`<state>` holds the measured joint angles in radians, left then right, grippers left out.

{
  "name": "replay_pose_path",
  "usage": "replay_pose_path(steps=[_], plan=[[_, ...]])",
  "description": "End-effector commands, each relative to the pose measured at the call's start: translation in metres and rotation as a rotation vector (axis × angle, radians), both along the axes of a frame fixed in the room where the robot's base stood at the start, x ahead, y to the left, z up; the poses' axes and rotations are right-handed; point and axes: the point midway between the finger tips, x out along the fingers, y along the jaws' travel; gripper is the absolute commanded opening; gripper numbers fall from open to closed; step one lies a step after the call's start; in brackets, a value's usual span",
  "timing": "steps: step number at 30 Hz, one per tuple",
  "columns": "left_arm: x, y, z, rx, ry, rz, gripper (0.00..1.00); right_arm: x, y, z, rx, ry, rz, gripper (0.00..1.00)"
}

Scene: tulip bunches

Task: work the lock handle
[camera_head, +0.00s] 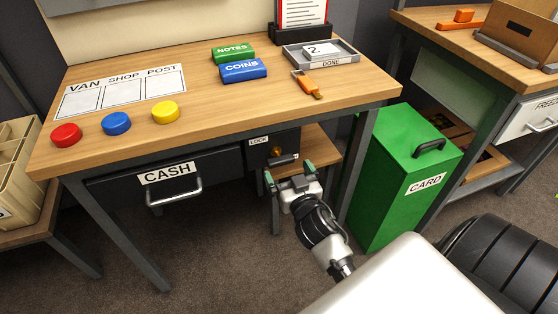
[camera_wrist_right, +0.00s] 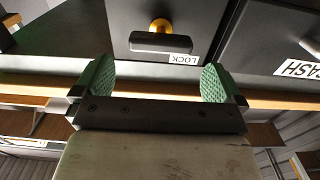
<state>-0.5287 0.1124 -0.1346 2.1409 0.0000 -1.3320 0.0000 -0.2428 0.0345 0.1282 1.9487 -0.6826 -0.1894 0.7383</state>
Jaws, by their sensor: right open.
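The lock handle (camera_head: 284,160) is a dark bar on a gold hub, on the dark lock panel (camera_head: 259,153) under the right part of the desk top. In the right wrist view the handle (camera_wrist_right: 160,42) lies level, beside the LOCK label (camera_wrist_right: 184,59). My right gripper (camera_head: 289,172) is open and empty, just in front of the handle and slightly low in the head view. In the wrist view its green fingers (camera_wrist_right: 157,84) stand wide apart, with the handle beyond the gap and apparently untouched. My left gripper is out of view.
The CASH drawer (camera_head: 205,185) with its bar handle is shut, left of the lock. A green CARD bin (camera_head: 390,190) stands right of the desk leg. Colored buttons, NOTES and COINS blocks, a tray (camera_head: 345,58) and an orange-tagged item (camera_head: 307,84) lie on the desk top.

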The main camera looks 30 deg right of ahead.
Motion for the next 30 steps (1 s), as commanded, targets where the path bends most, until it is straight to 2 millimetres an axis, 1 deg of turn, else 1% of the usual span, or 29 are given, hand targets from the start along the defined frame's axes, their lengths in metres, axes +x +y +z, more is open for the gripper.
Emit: replay_pose_path(steps=[1,3,6,9,13,20,21,23,27,29,30], plan=[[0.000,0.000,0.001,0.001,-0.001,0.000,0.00,0.011,-0.003,0.000,-0.004,-0.002,0.001,1.00],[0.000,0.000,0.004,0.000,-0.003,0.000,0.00,0.023,-0.005,0.000,-0.004,-0.002,0.001,1.00],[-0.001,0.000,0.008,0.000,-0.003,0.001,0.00,0.037,-0.008,-0.001,-0.002,0.000,0.001,1.00],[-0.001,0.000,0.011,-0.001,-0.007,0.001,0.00,0.046,-0.011,-0.001,-0.001,0.001,0.001,1.00],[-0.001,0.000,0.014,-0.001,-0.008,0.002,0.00,0.052,-0.012,0.000,-0.001,0.001,0.001,1.00],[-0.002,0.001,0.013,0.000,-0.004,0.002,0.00,0.052,-0.012,-0.001,0.000,0.002,0.000,1.00],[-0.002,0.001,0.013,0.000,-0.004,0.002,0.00,0.052,-0.012,-0.001,0.000,0.002,0.000,0.98],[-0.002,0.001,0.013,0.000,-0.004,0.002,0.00,0.052,-0.012,-0.001,0.000,0.002,0.000,0.89],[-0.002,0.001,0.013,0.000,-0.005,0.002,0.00,0.052,-0.012,-0.001,0.000,0.002,0.001,0.68],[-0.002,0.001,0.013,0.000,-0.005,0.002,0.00,0.052,-0.012,-0.001,0.000,0.002,0.001,0.59],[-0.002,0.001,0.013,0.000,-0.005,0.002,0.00,0.052,-0.012,-0.001,0.000,0.002,0.001,0.56]])
